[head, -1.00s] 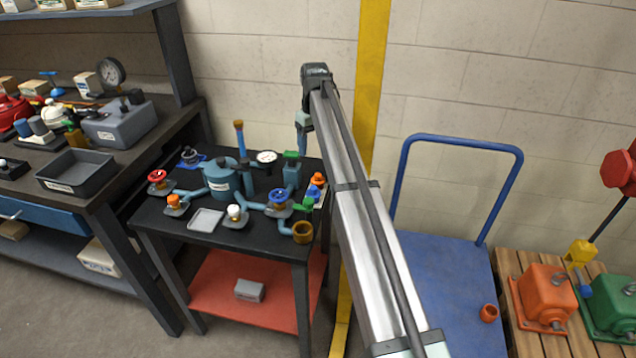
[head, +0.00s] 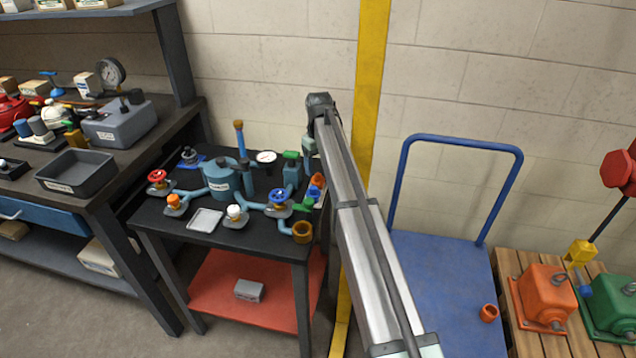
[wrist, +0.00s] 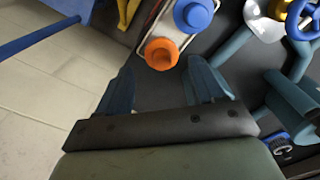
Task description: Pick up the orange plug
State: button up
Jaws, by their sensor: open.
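The orange plug (wrist: 160,53) shows in the wrist view with a dark round recess in its top. It sits at the end of a light-edged holder, beside a blue plug (wrist: 193,15). In the head view the orange plug (head: 318,180) is at the right edge of the black table, partly hidden by my arm. My gripper (wrist: 161,78) is open and empty. Its two blue fingers point toward the orange plug, which lies just beyond and between the fingertips. In the head view my arm mostly covers the gripper, so the height gap is hard to judge.
The black table (head: 262,238) holds a blue tank (head: 222,182), pipes and several valves close to the left of the plug. A yellow post (head: 371,85) and a blue trolley (head: 440,270) stand to the right.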

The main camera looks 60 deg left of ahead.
aim_at(318, 174)
notch_tip(318, 174, down, 5)
jog(key=shift+s+a+r, duration=0.1)
jog(key=shift+c, duration=0.3)
jog(key=c, duration=0.9)
jog(key=shift+o, duration=0.2)
jog(key=shift+r, duration=0.15)
